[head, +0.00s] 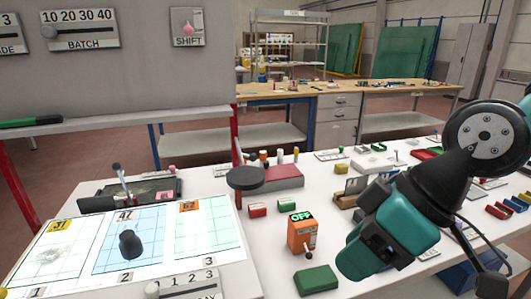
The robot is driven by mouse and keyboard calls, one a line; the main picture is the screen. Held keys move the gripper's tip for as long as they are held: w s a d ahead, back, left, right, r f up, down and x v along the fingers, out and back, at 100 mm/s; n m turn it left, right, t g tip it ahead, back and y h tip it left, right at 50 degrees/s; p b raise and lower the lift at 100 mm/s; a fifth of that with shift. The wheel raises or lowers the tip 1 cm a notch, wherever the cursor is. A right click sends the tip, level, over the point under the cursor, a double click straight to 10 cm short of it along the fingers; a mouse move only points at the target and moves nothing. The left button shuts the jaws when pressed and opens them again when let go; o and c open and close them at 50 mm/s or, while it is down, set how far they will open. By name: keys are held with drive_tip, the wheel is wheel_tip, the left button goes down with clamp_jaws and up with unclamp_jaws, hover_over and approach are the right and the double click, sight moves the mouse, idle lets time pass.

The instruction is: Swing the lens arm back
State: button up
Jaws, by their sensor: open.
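My teal and black arm reaches in from the right and hangs over the right half of the table, well apart from the disc. The fingers of my gripper do not show.
A sloped panel (60,232) with numbered fields and a black knob (130,243) fills the front left. An orange box (301,232) marked OFF and a green block (316,280) stand between it and my arm. Red (257,209) and green (287,205) blocks lie behind.

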drive_tip(key=w+a+n+t+y+b, duration=0.1)
drive_tip(key=w+a+n+t+y, duration=0.25)
drive_tip(key=w+n, duration=0.65)
drive_tip(key=t+y, duration=0.3)
drive_tip(key=t, duration=0.1)
approach(253, 157)
drive_tip(key=shift+n+h, duration=0.25)
drive_tip(key=shift+n, duration=0.05)
drive_tip(key=p+x, duration=0.2)
drive_tip(key=x, duration=0.1)
drive_tip(key=p+x, duration=0.1)
drive_tip(key=x, duration=0.3)
drive_tip(key=p+x, duration=0.2)
drive_tip(key=x, duration=0.2)
drive_tip(key=shift+a+r+p, duration=0.25)
drive_tip(key=shift+a+p, duration=0.05)
clamp_jaws()
